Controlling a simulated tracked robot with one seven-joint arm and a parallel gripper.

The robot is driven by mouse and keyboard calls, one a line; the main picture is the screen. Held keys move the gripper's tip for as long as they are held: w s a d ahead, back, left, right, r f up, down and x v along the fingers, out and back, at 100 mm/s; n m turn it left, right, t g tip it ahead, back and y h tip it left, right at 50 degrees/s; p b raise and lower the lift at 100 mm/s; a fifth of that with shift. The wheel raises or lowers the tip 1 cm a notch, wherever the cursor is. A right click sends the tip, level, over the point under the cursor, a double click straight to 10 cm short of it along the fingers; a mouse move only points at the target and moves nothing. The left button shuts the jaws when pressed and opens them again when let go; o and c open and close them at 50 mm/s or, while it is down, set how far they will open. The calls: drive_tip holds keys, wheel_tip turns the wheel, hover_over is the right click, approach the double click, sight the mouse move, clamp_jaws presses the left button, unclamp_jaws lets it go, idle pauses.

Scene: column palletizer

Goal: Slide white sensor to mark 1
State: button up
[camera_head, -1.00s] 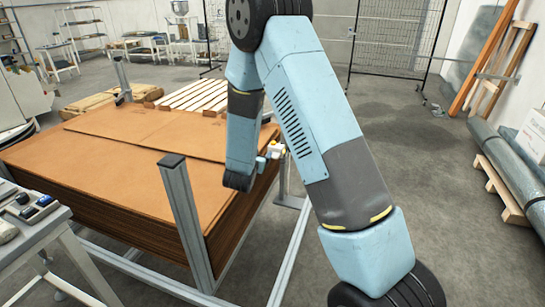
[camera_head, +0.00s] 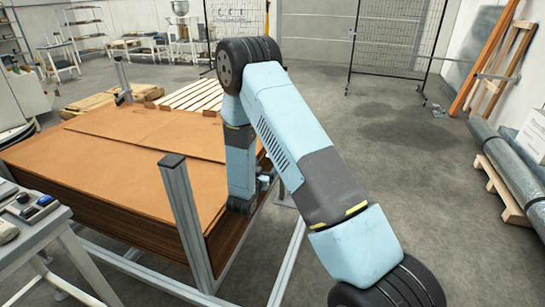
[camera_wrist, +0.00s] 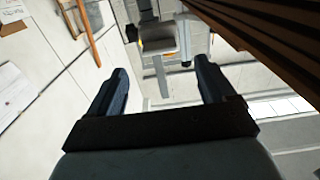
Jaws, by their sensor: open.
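My gripper (camera_wrist: 158,66) is open, with one dark blue finger on each side and nothing clamped. In the head view only a small blue part of my gripper (camera_head: 264,182) shows beside the stack, and my arm hides the sensor. I cannot make out mark 1 in either view.
A stack of brown sheets (camera_head: 110,175) lies on a metal frame with an upright post (camera_head: 187,215) at its front corner. The stack's edge (camera_wrist: 265,40) runs close by on the right in the wrist view. Grey floor (camera_head: 440,230) is clear to the right.

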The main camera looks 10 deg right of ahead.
drive_tip(key=x, duration=0.9)
drive_tip(key=shift+c, duration=0.3)
